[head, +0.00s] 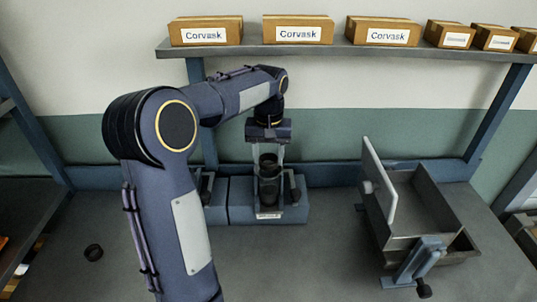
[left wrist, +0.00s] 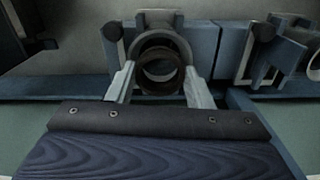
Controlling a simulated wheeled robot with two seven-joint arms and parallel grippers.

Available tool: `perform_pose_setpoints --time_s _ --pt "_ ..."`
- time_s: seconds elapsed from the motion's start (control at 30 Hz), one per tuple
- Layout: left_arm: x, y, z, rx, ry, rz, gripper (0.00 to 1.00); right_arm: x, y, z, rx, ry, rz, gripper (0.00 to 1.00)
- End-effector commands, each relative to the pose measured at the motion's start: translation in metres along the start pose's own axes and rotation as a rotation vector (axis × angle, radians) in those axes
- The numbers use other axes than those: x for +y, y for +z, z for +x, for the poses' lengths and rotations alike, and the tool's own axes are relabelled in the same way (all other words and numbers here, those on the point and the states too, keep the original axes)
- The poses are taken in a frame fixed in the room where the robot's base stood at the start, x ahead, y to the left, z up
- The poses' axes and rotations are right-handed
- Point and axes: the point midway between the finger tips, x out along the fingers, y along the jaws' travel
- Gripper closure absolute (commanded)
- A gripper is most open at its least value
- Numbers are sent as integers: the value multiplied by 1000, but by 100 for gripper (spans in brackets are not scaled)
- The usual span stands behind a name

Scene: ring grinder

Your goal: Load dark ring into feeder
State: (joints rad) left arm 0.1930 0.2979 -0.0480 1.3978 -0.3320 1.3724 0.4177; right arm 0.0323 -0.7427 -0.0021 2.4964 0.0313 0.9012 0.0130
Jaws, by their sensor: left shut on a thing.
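My left gripper (head: 268,158) reaches down over the blue machine (head: 240,200) at the back middle of the table. Its fingers are shut on a dark ring (head: 268,160), held at the top of the machine's upright dark holder (head: 268,190). In the left wrist view the dark ring (left wrist: 160,70) sits between the two pale fingers of the gripper (left wrist: 160,85), in front of the holder's round opening. I cannot tell whether the ring touches the holder. My right gripper is not in view.
A grey open bin (head: 430,205) with a raised pale plate (head: 378,185) and a blue clamp-like part (head: 420,262) stands at the right. A shelf (head: 340,50) with several cardboard boxes runs along the wall. The table's front middle is clear.

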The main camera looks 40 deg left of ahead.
Motion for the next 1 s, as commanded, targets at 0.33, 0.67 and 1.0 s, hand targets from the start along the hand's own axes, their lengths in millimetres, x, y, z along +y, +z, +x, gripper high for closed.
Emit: perform_pose_setpoints --time_s 0.33,0.67,1.0 --pt "0 0 6 0 0 0 79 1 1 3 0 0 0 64" --pt "0 0 10 0 0 0 79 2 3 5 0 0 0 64" --pt "0 0 11 1 0 0 52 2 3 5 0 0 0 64"
